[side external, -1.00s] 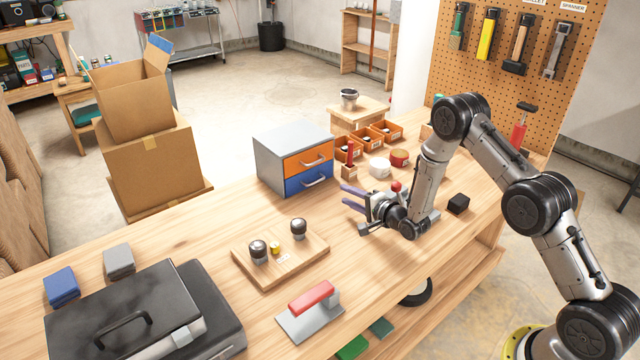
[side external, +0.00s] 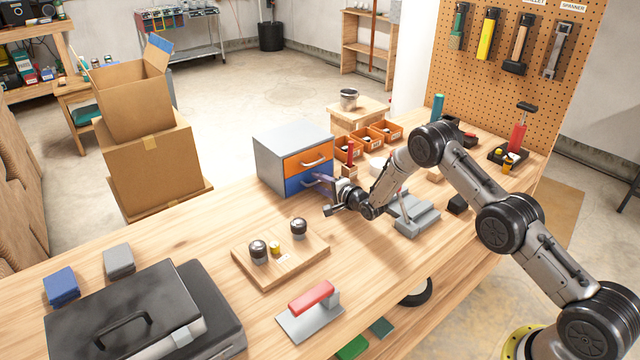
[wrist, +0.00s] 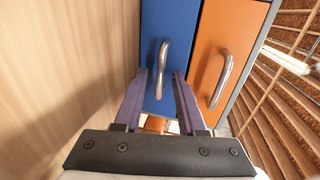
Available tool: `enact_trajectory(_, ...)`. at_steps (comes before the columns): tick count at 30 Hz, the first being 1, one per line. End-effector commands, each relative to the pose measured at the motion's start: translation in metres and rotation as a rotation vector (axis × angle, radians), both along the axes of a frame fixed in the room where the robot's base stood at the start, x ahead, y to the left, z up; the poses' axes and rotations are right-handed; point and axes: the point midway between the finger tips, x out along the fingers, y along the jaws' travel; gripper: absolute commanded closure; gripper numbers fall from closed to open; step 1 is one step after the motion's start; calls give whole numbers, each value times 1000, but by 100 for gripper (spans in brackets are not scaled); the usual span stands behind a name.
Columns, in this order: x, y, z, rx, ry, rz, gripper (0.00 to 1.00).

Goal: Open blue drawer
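The grey two-drawer cabinet (side external: 272,160) stands on the workbench. Its lower drawer is blue (side external: 296,186) and its upper one is orange (side external: 306,161); both look shut. In the wrist view the blue drawer (wrist: 180,25) fills the upper middle, with its silver bar handle (wrist: 161,70). My gripper (side external: 325,184) is at the front of the blue drawer. In the wrist view its two purple fingers (wrist: 159,80) are apart, with the handle between or just beyond their tips. I cannot tell whether they touch it. The orange drawer with its handle (wrist: 220,80) is beside the right finger.
Orange bins (side external: 382,130) stand right of the cabinet. A wooden board with two knobs (side external: 283,258) and a red-handled tool (side external: 311,300) lie in front of it. A grey stepped block (side external: 414,213) is under my arm. The bench between cabinet and board is clear.

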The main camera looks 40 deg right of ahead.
Motion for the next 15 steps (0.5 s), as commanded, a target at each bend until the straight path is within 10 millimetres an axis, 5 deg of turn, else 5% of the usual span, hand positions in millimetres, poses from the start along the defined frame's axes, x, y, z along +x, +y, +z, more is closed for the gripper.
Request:
enact_trajectory(4, 0, 0, 0, 0, 0, 0, 60)
enact_trajectory(11, 0, 0, 0, 0, 0, 0, 100)
enact_trajectory(15, 0, 0, 0, 0, 0, 0, 100)
